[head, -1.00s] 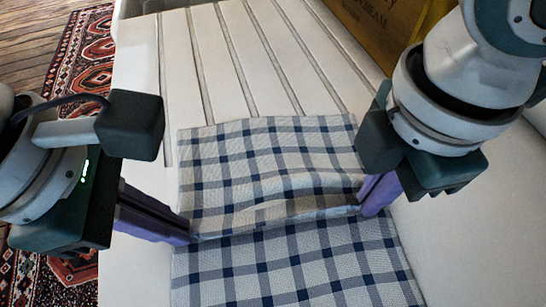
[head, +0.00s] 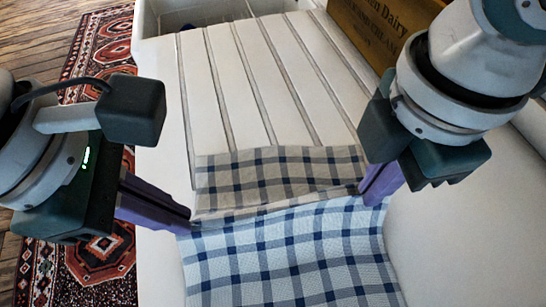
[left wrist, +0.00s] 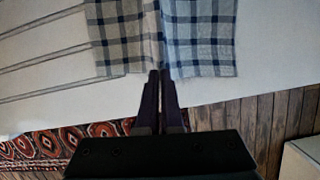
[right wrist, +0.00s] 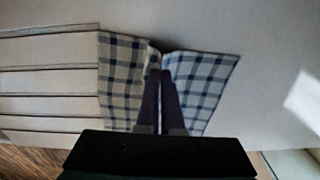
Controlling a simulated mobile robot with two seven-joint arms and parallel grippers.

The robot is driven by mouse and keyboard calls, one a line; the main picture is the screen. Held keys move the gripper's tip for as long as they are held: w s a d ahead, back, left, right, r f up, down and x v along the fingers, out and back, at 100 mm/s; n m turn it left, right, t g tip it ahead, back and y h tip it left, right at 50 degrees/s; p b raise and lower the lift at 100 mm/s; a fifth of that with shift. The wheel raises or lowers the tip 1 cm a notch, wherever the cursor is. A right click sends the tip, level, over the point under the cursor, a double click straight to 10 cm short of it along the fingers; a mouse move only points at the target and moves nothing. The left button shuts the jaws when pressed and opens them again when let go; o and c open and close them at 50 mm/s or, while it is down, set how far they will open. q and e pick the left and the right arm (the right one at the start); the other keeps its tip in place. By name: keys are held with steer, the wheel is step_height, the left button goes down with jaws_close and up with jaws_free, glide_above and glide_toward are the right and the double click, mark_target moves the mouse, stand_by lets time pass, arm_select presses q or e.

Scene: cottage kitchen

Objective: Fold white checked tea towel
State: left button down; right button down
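The white tea towel with dark blue checks (head: 290,255) lies on the white counter, its far part on the grooved drainboard. A raised crease runs across it between my two grippers, with a shorter far part beyond it and a larger near part before it. My left gripper (head: 188,222) is shut on the towel at the crease's left end. The left wrist view shows its fingers together at the towel's edge (left wrist: 198,45). My right gripper (head: 370,196) is shut on the crease's right end, and the right wrist view shows the towel (right wrist: 120,85) on both sides of its fingers.
The grooved drainboard (head: 235,95) is bare beyond the towel. A wooden dairy crate (head: 375,28) stands at the back right. A white basin (head: 180,18) is at the back left. A patterned red rug (head: 100,255) lies on the wooden floor at left.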

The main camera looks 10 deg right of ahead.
arm_select(q)
steer(key=c, duration=1)
jaws_free()
steer(key=shift+r, duration=0.25)
arm_select(e)
steer(key=shift+w+r, duration=0.1)
steer(key=shift+r, duration=0.15)
arm_select(q)
steer(key=o, duration=1)
steer(key=shift+w, duration=0.1)
